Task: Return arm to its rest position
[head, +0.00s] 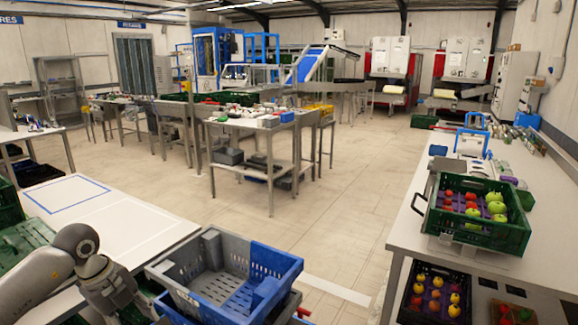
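My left arm (75,242) comes in from the lower left, bent, over the near end of a white table. Its dark gripper (143,306) points down at the bottom edge, beside the left side of a grey and blue crate (272,262). The fingertips are too small and cut off to tell whether they are open or touch anything. My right arm and gripper are not in view.
The empty grey and blue crate rests on another blue crate. A white table (130,230) with a blue outline lies left. Green crates (10,208) stand at the left edge. A green crate with fruit (462,237) sits on the right table (540,262). The middle floor is clear.

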